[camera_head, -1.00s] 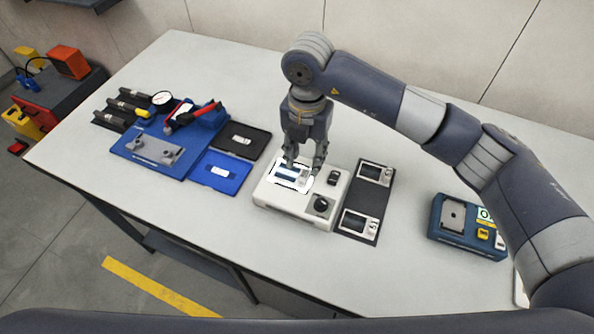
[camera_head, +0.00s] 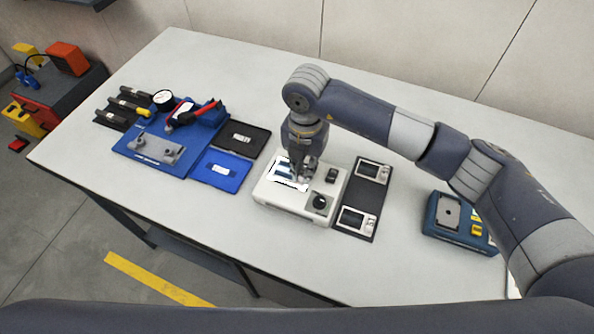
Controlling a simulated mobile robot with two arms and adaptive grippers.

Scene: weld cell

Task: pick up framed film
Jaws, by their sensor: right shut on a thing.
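A white light box (camera_head: 275,196) with a bright window and dark knobs stands in the middle of the table. A framed film (camera_head: 283,172) with blue bands lies over the lit window, partly hidden by my gripper. My right gripper (camera_head: 299,179) reaches down from above and is shut on the framed film at its right side. The film appears to be still at the light box's top; any small gap cannot be told. My left gripper is not in view.
A dark mat (camera_head: 356,220) with two small framed pieces lies right of the light box. Farther right is a blue-grey device (camera_head: 448,238). On the left are a blue fixture board (camera_head: 130,150), a black tray (camera_head: 256,142) and a blue tray (camera_head: 212,178).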

